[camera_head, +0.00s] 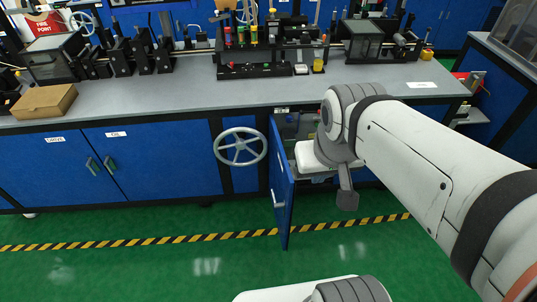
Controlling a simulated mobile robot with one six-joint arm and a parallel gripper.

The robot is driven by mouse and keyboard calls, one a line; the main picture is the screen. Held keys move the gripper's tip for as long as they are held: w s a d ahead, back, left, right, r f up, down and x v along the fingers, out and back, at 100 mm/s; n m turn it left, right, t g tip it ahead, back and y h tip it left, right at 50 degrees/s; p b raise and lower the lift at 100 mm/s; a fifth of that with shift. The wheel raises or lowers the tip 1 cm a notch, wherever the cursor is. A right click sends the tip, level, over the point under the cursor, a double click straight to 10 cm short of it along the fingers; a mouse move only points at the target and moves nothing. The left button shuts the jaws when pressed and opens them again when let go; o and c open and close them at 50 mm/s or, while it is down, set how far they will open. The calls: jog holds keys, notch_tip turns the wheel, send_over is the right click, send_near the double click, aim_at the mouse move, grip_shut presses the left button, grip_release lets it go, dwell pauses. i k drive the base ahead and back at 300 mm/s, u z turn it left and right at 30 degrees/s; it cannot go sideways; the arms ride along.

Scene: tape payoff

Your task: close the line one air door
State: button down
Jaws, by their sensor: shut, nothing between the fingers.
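The open blue air door (283,190) stands out from the cabinet front, seen nearly edge-on, with a pale handle on its left face. To its right is the open cabinet bay (291,128), with grey fittings inside, partly hidden by my arm. I cannot read a line label on the door. My gripper (347,200) is shut and empty. It hangs below my wrist, to the right of the door and in front of the bay, apart from the door in the picture. I cannot tell its exact depth.
A grey handwheel (240,147) is on the cabinet front just left of the door. Closed blue doors (110,165) lie further left. The grey bench top (170,105) carries equipment and a cardboard box (45,101). The green floor (150,270) with striped tape is clear at left.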

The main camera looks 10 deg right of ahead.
aim_at(281, 180)
jog(key=z, duration=0.05)
jog(key=i, duration=0.8)
jog(key=z, duration=1.4)
jog(key=k, duration=0.15)
jog(key=u, duration=0.85)
